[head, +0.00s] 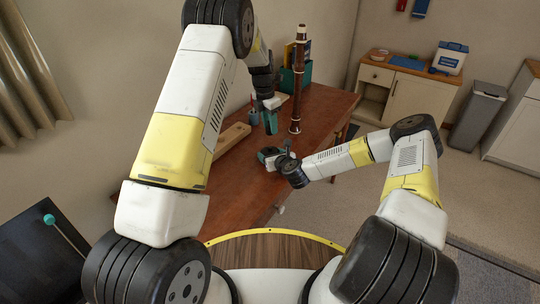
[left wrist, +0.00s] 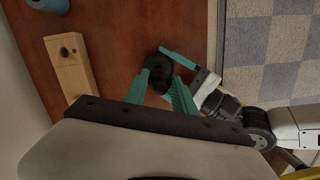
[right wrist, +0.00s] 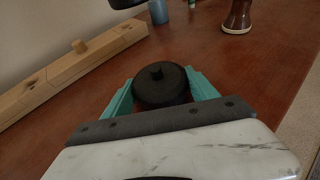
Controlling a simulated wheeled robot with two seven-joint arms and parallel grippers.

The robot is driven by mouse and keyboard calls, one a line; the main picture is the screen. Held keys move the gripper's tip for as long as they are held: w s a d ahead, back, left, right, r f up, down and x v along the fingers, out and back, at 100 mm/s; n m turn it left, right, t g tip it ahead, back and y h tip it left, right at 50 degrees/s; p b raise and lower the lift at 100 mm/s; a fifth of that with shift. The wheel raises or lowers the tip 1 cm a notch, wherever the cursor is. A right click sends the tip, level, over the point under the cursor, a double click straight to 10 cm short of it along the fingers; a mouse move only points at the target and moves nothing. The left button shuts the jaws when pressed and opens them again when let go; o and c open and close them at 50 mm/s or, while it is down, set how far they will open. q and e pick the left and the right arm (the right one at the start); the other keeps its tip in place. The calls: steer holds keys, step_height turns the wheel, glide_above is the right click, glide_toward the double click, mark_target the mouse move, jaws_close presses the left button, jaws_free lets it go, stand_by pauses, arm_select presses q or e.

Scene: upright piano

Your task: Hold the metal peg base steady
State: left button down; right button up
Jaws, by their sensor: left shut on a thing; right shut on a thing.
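In the head view my right gripper (head: 268,156) is near the table's front edge. My left gripper (head: 270,122) is above and behind it, pointing down. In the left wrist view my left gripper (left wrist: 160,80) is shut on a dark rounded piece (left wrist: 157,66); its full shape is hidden.
A wooden block with a peg (head: 232,137) lies along the wall side of the brown table (head: 217,196). A tall dark woodwind instrument (head: 298,85) stands upright at the back right. A blue cup (right wrist: 158,12) is behind the base. The table's front left is clear.

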arm_select(q)
glide_above(270, 153)
steer(key=w, duration=0.1)
steer(key=shift+w+f, duration=0.1)
steer(key=shift+f, duration=2.4)
steer(key=shift+f, duration=0.1)
steer(key=shift+f, duration=0.8)
steer(key=shift+f, duration=0.55)
